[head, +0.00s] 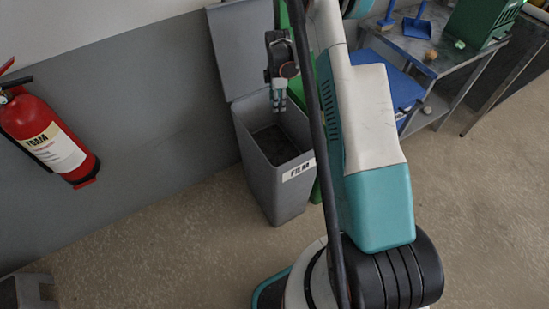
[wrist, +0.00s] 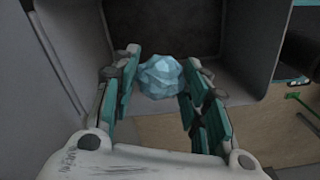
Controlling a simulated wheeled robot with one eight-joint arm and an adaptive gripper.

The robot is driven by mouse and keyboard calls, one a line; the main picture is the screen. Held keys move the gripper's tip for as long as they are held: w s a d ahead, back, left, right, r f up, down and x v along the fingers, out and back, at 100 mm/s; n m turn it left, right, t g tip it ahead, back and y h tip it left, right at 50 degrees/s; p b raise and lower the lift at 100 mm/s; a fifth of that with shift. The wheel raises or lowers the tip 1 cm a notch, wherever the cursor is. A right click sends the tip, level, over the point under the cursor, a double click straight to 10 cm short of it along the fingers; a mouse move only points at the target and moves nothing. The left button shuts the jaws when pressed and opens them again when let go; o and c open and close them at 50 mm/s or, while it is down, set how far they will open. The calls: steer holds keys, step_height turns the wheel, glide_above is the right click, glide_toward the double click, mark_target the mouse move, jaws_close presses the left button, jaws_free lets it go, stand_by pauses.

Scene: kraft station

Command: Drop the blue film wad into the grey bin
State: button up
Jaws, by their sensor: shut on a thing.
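The grey bin (head: 276,188) stands on the floor by the wall, labelled FILM, with its lid (head: 240,45) raised behind it. My gripper (head: 279,103) points down over the bin's open mouth in the head view. In the wrist view my gripper (wrist: 160,85) is shut on the blue film wad (wrist: 161,77), a pale blue crumpled lump between the finger pads. The bin's dark inside (wrist: 165,28) lies beyond the wad. The wad is hard to make out in the head view.
A green bin (head: 297,92) stands right beside the grey one, partly hidden by my arm. A red fire extinguisher (head: 48,135) hangs on the wall at left. A metal table (head: 440,52) holds a blue dustpan (head: 417,26) and a green crate (head: 482,22). Floor in front is clear.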

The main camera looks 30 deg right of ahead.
steer(key=shift+f, duration=0.9)
steer(key=o, duration=0.8)
steer(key=shift+c, duration=0.2)
step_height(320, 180, up, 12)
steer(key=shift+r, duration=0.1)
